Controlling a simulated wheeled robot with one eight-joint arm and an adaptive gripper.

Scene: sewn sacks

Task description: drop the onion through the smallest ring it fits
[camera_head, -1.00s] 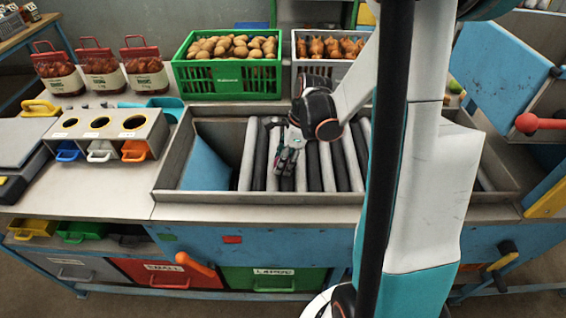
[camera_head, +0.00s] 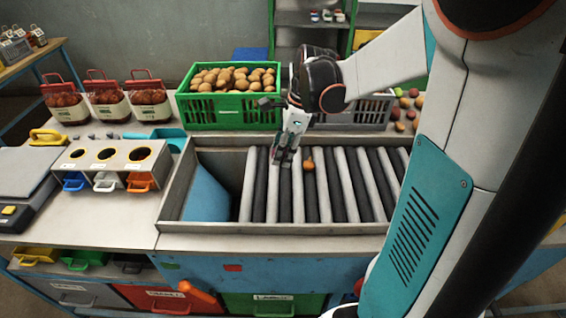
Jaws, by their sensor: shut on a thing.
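My gripper (camera_head: 284,158) points down over the left part of the roller bed. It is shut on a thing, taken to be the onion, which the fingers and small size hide. A small orange-brown onion-like thing (camera_head: 308,164) shows on the rollers just right of the fingers. The grey ring box (camera_head: 90,163) stands on the counter at left. Its rings grow from left to right: the small ring (camera_head: 77,154), the middle ring (camera_head: 107,154) and the large ring (camera_head: 138,154). Blue, white and orange trays sit under them.
The roller bed (camera_head: 345,180) has a raised metal rim (camera_head: 175,195) between my gripper and the ring box. Behind stand a green potato crate (camera_head: 228,112), a grey crate (camera_head: 355,115) and bagged onions (camera_head: 150,100). A scale (camera_head: 22,172) is at far left.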

